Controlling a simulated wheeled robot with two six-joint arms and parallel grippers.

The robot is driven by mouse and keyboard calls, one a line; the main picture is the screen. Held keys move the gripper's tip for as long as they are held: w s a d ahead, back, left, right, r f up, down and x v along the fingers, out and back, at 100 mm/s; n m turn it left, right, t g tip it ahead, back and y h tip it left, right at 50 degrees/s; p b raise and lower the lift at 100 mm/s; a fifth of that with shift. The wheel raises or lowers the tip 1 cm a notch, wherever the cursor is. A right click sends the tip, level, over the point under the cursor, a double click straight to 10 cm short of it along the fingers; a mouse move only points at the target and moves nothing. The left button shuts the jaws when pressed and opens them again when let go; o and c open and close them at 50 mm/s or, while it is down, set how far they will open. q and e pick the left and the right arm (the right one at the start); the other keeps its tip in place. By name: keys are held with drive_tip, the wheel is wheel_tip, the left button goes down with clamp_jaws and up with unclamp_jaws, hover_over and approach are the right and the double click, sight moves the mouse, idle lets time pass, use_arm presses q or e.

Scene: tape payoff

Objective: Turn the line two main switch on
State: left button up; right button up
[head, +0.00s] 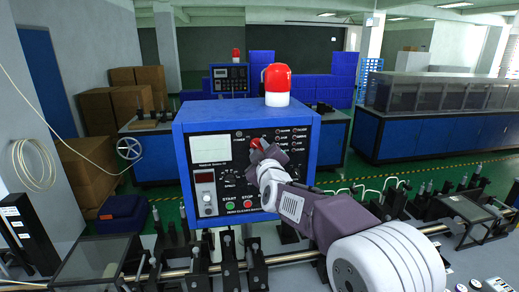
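A blue control box (184,165) with a black front panel stands in the middle of the head view. A red knob (257,143) shows on the upper part of the panel, right at the tip of my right gripper (261,154). I cannot tell whether the gripper touches it, nor whether this knob is the line two main switch. My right arm comes in from the lower right and covers the panel's lower right part. The gripper's fingers are small and dark against the panel, so their opening is unclear. My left gripper is not in view.
A red beacon (277,83) stands on the box. Green START (230,205) and red STOP (248,204) buttons sit low on the panel. A metal rail (175,273) with black clamps runs in front. A second control box (229,79) stands farther back.

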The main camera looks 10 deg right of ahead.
clamp_jaws()
drive_tip(key=shift+a, duration=0.1)
drive_tip(key=shift+m, duration=0.3)
drive_tip(key=m+b, duration=0.1)
drive_tip(key=m, duration=0.1)
drive_tip(key=shift+m, duration=0.3)
drive_tip(key=m+b, duration=0.2)
drive_tip(key=m, duration=0.2)
drive_tip(key=shift+r+m, duration=0.1)
drive_tip(key=shift+m, duration=0.3)
drive_tip(key=m+b, duration=0.2)
drive_tip(key=m, duration=0.3)
drive_tip(key=shift+r, duration=0.1)
drive_tip(key=shift+r+m+b, duration=0.1)
drive_tip(key=shift+m+b, duration=0.4)
drive_tip(key=shift+m, duration=2.2)
